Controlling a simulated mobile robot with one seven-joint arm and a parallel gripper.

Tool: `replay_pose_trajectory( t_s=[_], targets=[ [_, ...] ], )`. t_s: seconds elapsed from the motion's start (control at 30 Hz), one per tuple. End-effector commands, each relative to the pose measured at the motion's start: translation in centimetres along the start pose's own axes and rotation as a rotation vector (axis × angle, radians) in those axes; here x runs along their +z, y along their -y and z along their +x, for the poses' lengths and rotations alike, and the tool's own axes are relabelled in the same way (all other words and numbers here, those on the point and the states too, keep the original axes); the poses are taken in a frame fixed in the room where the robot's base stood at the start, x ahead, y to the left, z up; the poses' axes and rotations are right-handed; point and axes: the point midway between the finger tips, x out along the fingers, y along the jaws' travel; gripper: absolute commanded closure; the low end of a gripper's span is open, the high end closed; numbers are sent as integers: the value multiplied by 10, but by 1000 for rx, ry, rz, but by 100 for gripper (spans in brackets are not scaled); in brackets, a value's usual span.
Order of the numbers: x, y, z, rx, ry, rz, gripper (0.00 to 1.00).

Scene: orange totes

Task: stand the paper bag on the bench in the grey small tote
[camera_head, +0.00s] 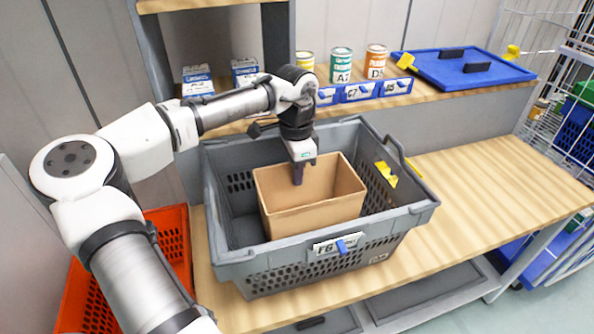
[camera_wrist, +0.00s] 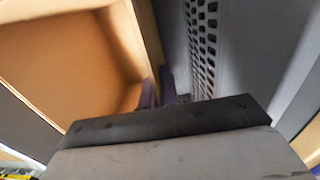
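The brown paper bag (camera_head: 315,214), open at the top, is upright inside the grey small tote (camera_head: 228,263), which sits on the bench. The tote's front rim hides the bag's base, so I cannot tell whether it touches the tote floor. My gripper (camera_head: 298,178) points down at the bag's back wall, with a dark finger visible inside the opening. In the wrist view the bag (camera_wrist: 65,70) fills the left side. My gripper's purple fingers (camera_wrist: 157,92) are close together on either side of the bag's wall, pinching it. The tote's perforated wall (camera_wrist: 202,45) is to the right.
The wooden bench (camera_head: 480,185) is clear right of the tote. An orange tote (camera_head: 172,238) stands at lower left. A wire cage (camera_head: 560,70) is at right.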

Motion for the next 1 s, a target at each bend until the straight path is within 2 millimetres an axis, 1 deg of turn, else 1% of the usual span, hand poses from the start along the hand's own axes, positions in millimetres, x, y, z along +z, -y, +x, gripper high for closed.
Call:
replay_pose_trajectory(
  t_s=[0.03,0.2,0.47,0.63,0.77,1.0],
  targets=[
    [0,0,2,1,-1,1,100],
    [0,0,1,0,1,0,77],
    [0,0,1,0,0,0,76],
    [0,0,-5,-2,0,-1,76],
    [-1,0,-28,-2,-3,-1,76],
    [-1,0,-82,-1,-2,0,76]
  ],
)
